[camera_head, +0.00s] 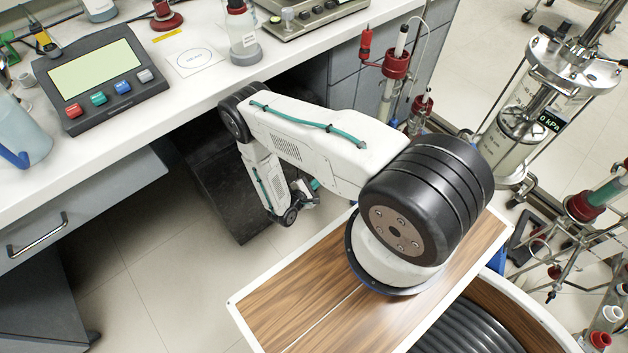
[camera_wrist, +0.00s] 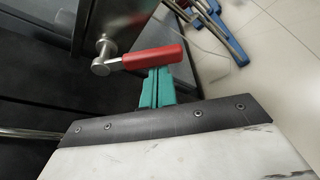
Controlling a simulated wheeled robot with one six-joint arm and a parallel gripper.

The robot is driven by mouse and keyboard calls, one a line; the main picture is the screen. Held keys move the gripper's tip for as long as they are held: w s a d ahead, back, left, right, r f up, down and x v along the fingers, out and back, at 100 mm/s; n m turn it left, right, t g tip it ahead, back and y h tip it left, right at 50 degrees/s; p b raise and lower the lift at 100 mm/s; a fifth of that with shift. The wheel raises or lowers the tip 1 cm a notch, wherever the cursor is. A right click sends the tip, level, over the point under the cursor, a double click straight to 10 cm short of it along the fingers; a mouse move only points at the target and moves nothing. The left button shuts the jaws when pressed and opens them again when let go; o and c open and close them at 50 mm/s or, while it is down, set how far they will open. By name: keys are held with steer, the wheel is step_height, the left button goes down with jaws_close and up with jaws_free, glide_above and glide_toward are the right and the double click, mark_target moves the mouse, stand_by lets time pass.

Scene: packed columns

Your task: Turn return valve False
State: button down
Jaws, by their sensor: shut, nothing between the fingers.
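A valve with a red lever handle (camera_wrist: 155,57) shows in the wrist view. Its metal hub (camera_wrist: 104,60) is at the left end of the handle, by the edge of a dark cabinet. The handle points right, close to level in the picture. My gripper (camera_wrist: 158,72) has green fingers that are shut together with nothing between them. Their tips are right at the lower edge of the handle; I cannot tell whether they touch it. In the head view my gripper (camera_head: 312,187) hangs low beside the bench, and the valve cannot be made out there.
A white bench (camera_head: 190,85) with a control box (camera_head: 100,75) and glassware stands above my arm. A dark box (camera_head: 225,180) is below it. Glass columns on metal stands (camera_head: 540,110) stand at the right. Open tiled floor (camera_head: 175,270) lies at the lower left.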

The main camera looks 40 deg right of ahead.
steer(key=s+r+n+g, duration=0.1)
steer(key=r+n+g, duration=0.1)
steer(key=n, duration=0.1)
steer(key=s+r+n+g, duration=0.1)
steer(key=n, duration=0.1)
steer(key=shift+s+r, duration=0.35)
steer(key=shift+r, duration=0.15)
stand_by(0.3)
stand_by(0.4)
steer(key=a, duration=0.9)
steer(key=shift+s+a+f, duration=0.2)
steer(key=shift+f, duration=0.15)
